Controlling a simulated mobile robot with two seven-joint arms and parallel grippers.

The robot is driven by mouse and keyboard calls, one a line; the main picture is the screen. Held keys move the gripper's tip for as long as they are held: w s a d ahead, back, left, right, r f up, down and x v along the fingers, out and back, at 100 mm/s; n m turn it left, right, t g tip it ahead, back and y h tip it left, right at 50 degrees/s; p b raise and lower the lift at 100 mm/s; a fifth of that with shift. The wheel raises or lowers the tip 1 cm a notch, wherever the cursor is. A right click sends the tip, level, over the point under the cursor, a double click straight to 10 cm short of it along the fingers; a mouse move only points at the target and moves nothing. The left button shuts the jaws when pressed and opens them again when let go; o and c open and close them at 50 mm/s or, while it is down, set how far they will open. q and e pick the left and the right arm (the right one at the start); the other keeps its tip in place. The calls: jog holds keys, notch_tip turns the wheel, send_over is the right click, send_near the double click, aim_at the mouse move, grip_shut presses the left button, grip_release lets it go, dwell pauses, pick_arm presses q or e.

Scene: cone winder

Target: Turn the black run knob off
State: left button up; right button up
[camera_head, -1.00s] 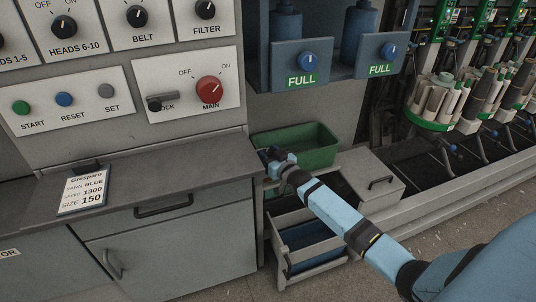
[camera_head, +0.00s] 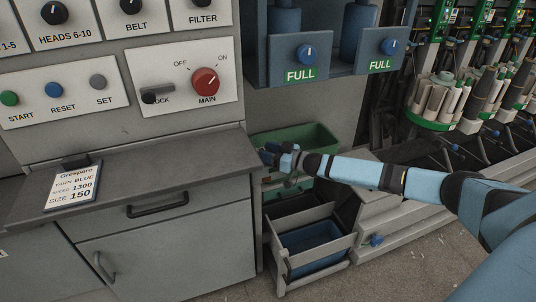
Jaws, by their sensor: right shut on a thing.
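Black knobs show on the upper panels: the HEADS 6-10 knob (camera_head: 53,11), the BELT knob (camera_head: 131,5) and the FILTER knob (camera_head: 202,4), cut by the top edge. No label reading RUN is in view. My right gripper (camera_head: 268,154) is low, right of the cabinet and in front of the green bin (camera_head: 300,138), well below and apart from these knobs. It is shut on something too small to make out. My left gripper is not in view.
A red MAIN switch (camera_head: 205,82) and a black lock lever (camera_head: 156,95) sit on the lower panel. The grey counter (camera_head: 140,172) below holds a card (camera_head: 73,186).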

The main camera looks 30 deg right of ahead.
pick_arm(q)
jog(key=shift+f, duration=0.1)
pick_arm(e)
jog(key=shift+w+r, duration=0.1)
jog(key=shift+r, duration=0.05)
jog(key=o, duration=0.9)
pick_arm(q)
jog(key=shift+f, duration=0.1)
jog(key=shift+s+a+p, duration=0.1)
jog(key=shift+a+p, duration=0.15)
jog(key=shift+p, duration=0.9)
pick_arm(e)
jog(key=v, duration=1.3)
jog(key=shift+s+d, duration=0.2)
jog(key=shift+s, duration=0.1)
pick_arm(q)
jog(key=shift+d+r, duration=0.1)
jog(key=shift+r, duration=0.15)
